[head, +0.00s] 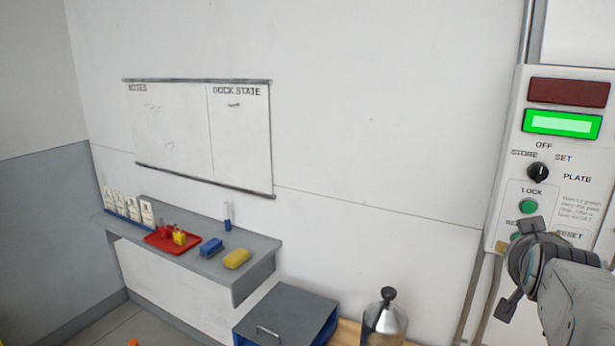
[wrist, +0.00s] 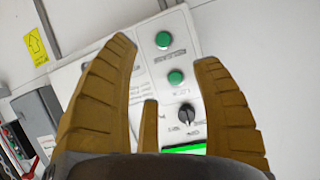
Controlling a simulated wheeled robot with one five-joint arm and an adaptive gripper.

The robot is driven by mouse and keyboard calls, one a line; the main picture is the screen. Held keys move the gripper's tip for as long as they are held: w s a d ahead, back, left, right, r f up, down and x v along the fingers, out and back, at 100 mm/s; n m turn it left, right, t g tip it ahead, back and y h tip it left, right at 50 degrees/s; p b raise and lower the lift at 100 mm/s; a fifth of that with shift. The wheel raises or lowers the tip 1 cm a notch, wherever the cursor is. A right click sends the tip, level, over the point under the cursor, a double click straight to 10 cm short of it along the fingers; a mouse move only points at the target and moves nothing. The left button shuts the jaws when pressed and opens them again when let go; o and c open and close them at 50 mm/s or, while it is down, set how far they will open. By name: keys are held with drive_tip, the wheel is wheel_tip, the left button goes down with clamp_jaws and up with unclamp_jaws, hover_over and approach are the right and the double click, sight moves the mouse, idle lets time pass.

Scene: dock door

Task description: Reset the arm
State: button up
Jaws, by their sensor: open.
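My gripper (wrist: 165,60) is open and empty in the wrist view, its brown ribbed fingers spread in front of the control panel. In the head view my arm reaches in from the lower right, and my gripper (head: 517,270) is by the panel's lower part. The white control panel (head: 497,205) has a dark red display, a lit green display (head: 562,124), a black rotary knob (head: 538,172) and green buttons. The LOCK button (head: 528,206) is clear of my arm. The lower button is partly hidden. Two green buttons (wrist: 163,40) show between the fingers in the wrist view.
A grey shelf (head: 262,262) on the left wall holds a red tray (head: 158,243), white bottles, a blue block (head: 211,247) and a yellow sponge (head: 237,258). Below are a grey box (head: 290,315) and a metal bottle (head: 385,322). A whiteboard (head: 170,130) hangs above. The wall between is bare.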

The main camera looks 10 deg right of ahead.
drive_tip(key=s+a+f+n+g+y, duration=0.1)
drive_tip(key=s+a+f+g+y, duration=0.2)
drive_tip(key=s+a+f, duration=0.3)
drive_tip(key=s+a+f+n+g+y, duration=0.1)
drive_tip(key=s+a+f+g+y, duration=0.25)
drive_tip(key=a+f, duration=0.4)
drive_tip(key=s+a+f+n+y, duration=0.1)
drive_tip(key=a+n, duration=0.3)
drive_tip(key=a, duration=0.4)
drive_tip(key=s+a+f+n+t+y, duration=0.1)
drive_tip(key=s+a+n, duration=0.2)
drive_tip(key=a, duration=0.5)
drive_tip(key=shift+f+n, duration=0.2)
drive_tip(key=shift+n, duration=0.2)
